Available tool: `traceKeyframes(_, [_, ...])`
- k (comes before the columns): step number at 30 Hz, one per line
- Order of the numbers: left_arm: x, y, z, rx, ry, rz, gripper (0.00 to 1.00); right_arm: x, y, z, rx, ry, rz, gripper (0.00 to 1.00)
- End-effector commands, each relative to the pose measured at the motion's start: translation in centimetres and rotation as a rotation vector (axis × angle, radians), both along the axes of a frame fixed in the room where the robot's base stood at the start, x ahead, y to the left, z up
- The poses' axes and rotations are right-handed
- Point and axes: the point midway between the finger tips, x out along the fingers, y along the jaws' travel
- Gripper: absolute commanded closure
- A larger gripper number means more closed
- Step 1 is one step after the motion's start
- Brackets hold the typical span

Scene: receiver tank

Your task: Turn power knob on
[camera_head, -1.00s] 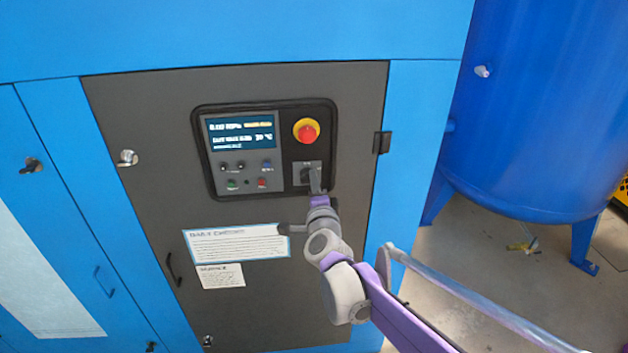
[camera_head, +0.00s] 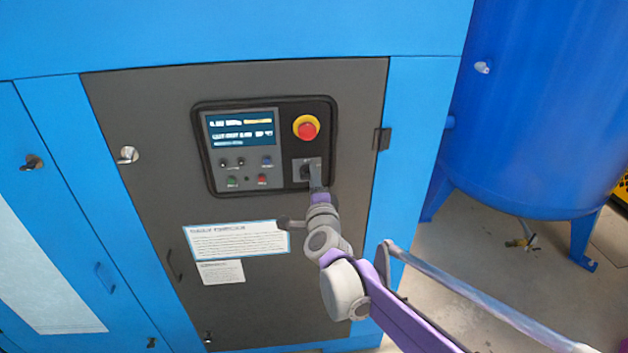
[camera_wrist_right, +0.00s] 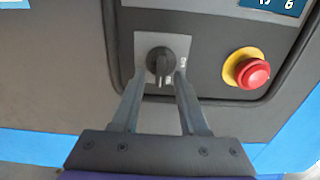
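The power knob (camera_wrist_right: 160,64) is a black rotary knob on a light grey square plate, below the red emergency stop on the control panel. In the right wrist view my right gripper (camera_wrist_right: 160,78) is open, with one finger on each side of the knob and a gap visible on both sides. In the head view the knob's plate (camera_head: 299,165) shows, and my right gripper (camera_head: 313,174) reaches up to it from below, partly covering the knob. My left gripper is not in view.
The red emergency stop (camera_head: 306,128) with its yellow ring sits just above the knob. A screen (camera_head: 241,128) and small buttons are left of it. A white label (camera_head: 235,241) lies below. A blue tank (camera_head: 550,100) stands at right.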

Motion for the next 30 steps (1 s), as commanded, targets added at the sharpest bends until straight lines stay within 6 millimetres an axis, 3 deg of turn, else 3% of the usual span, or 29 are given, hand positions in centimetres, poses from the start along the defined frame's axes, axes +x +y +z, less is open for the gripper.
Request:
traceKeyframes(8, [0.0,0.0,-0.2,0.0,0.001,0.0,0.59,-0.8,-0.1,0.0,0.0,0.0,0.0,0.56])
traceKeyframes(21, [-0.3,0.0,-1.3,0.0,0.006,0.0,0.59,-8.6,-0.8,-0.1,0.0,0.0,0.001,0.56])
traceKeyframes(30, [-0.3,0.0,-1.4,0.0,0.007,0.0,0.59,-10.8,-1.0,0.0,0.0,0.0,0.001,0.56])
